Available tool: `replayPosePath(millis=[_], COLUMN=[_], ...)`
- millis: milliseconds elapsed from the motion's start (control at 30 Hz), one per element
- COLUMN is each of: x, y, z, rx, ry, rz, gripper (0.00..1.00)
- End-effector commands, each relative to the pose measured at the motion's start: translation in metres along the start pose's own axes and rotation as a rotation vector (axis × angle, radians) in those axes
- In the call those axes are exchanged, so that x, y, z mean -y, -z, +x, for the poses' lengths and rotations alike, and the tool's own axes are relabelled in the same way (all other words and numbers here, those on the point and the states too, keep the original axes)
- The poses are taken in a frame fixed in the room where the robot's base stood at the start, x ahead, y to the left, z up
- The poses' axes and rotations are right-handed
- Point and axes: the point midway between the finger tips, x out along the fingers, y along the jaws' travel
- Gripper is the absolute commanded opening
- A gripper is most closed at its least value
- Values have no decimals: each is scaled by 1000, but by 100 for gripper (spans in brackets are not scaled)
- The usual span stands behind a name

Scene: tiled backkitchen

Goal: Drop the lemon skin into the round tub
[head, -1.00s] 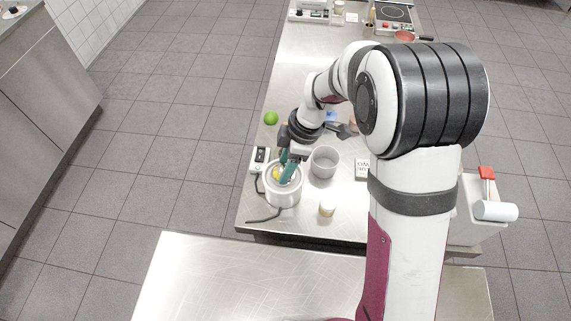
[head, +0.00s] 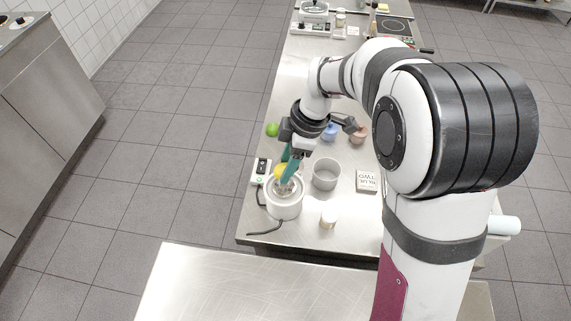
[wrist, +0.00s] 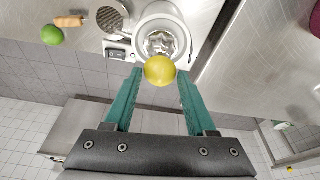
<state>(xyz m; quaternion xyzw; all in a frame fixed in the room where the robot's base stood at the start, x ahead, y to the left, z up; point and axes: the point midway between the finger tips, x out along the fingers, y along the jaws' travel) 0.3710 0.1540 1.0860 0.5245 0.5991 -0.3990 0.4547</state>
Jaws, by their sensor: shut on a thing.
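The lemon skin (head: 281,172) is a yellow dome held between the teal fingers of my gripper (head: 288,168). It is just above the metal reamer of the white-and-steel juicer (head: 284,208). In the wrist view the lemon skin (wrist: 159,71) sits between the fingertips, with the juicer's ribbed reamer (wrist: 163,43) bare behind it. The round tub (head: 325,174), grey and open, stands on the steel table right of the juicer. Its visible inside looks empty.
A white box with lettering (head: 367,181) lies right of the tub. A small lidded jar (head: 328,217) stands in front. A green lime (head: 272,130), a blue item (head: 329,132) and a brownish item (head: 358,134) are farther back. A cord runs left of the juicer.

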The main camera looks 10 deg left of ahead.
Motion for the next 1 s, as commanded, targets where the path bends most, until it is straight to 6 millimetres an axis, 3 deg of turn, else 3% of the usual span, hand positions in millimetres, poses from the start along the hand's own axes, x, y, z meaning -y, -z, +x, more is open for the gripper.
replayPosePath(millis=[167,400,500,1000], x=[-22,-67,-75,-76], y=[-25,-101,-119,-128], z=[5,21,24,44], rx=[1,0,0,0], ry=[1,2,1,0], rz=[7,6,2,0], gripper=[16,16,16,16])
